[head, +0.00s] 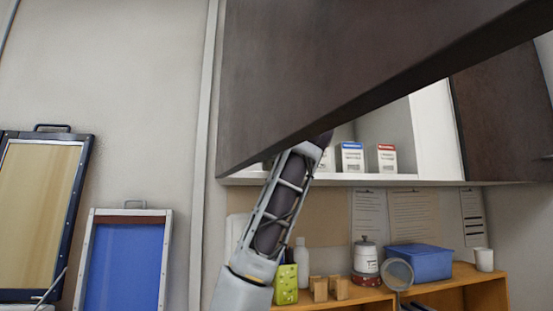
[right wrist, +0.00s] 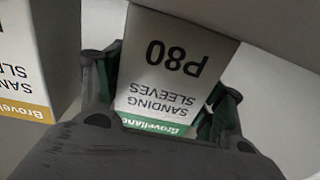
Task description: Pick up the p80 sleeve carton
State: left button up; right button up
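The P80 sleeve carton (right wrist: 172,65) is white with a green band and fills the middle of the right wrist view, its print upside down. The dark fingers of my right gripper (right wrist: 165,100) lie on both sides of it, very close to its edges. I cannot tell whether they press on it. In the head view my right arm reaches up behind the raised dark cabinet door (head: 330,70), which hides its gripper and the P80 carton. My left gripper is not in view.
A yellow-banded carton (right wrist: 25,65) stands close to the left in the right wrist view. A blue-topped carton (head: 352,157) and a red-topped carton (head: 387,158) stand on the cabinet shelf (head: 370,178). Below is a wooden unit (head: 465,290) with a blue bin (head: 420,263).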

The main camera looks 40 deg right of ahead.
jog(key=c, duration=0.6)
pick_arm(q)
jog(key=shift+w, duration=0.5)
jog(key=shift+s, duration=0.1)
pick_arm(e)
jog(key=shift+r, duration=0.3)
notch_tip(320, 180, up, 2)
jog(key=shift+r, duration=0.1)
notch_tip(320, 180, up, 5)
jog(key=shift+r+p, duration=0.1)
jog(key=shift+p, duration=0.3)
jog(key=shift+r, duration=1)
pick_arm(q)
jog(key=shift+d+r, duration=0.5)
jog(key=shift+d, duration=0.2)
